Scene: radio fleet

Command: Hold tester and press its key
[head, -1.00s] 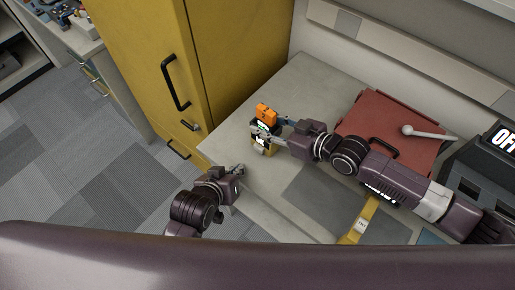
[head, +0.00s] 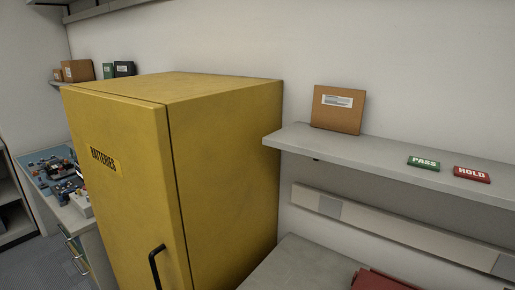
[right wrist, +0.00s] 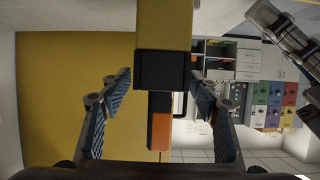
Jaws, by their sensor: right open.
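The tester is in the right wrist view as an upright stack: an orange and dark part (right wrist: 161,130) nearest my gripper, a black block (right wrist: 166,70), and a yellow block (right wrist: 163,25) at the top edge. I cannot tell which of these belong to the tester and which to a stand. My right gripper (right wrist: 160,80) is open, one finger on each side of the stack with gaps visible. A grey metal jointed part at the upper right looks like my left gripper (right wrist: 288,38); its jaws are unclear. The head view shows neither gripper nor the tester; the key is not visible.
The yellow battery cabinet (head: 215,150) stands beside the grey bench (head: 290,262). A shelf (head: 400,165) above the bench holds a brown box (head: 338,108), a green PASS plate (head: 423,163) and a red HOLD plate (head: 471,174). A corner of the red case (head: 380,281) shows below.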

